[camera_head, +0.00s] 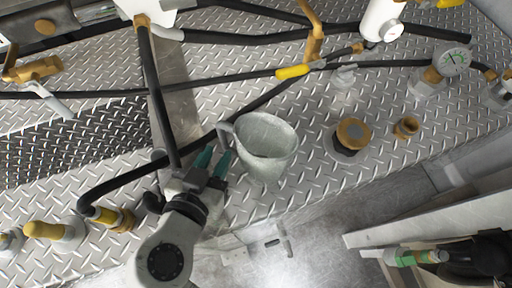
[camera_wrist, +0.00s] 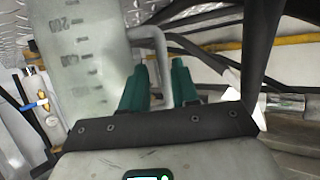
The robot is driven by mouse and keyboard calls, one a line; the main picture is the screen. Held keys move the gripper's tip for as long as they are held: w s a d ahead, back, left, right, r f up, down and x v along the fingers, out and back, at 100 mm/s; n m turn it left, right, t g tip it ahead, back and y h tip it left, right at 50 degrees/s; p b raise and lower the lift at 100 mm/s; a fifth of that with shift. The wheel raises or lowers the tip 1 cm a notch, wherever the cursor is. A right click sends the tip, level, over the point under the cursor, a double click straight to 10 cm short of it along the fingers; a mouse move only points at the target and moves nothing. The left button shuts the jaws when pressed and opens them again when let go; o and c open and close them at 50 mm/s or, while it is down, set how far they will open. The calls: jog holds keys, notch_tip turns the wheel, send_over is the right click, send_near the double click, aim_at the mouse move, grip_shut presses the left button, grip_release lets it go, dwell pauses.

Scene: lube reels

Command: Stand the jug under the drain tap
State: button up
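The jug (camera_head: 265,137) is a grey, translucent, open-topped vessel on the tread-plate deck, with its handle toward the left. In the wrist view the jug (camera_wrist: 80,60) fills the upper left and shows measuring marks. My gripper (camera_head: 213,160) has green fingers at the handle side of the jug. In the wrist view the handle passes between the fingers of my gripper (camera_wrist: 160,85), with a gap beside the left finger. Several taps show: a brass one with a grey lever (camera_head: 35,75) and a yellow-handled one (camera_head: 295,71). I cannot tell which is the drain tap.
Black hoses (camera_head: 240,75) cross the deck behind the jug. The deck's front edge is close before the jug.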

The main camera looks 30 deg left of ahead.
aim_at(222, 144)
jog(key=shift+p+x, duration=0.7)
jog(key=shift+x, duration=2.3)
jog(key=shift+a+f, duration=0.1)
grip_shut()
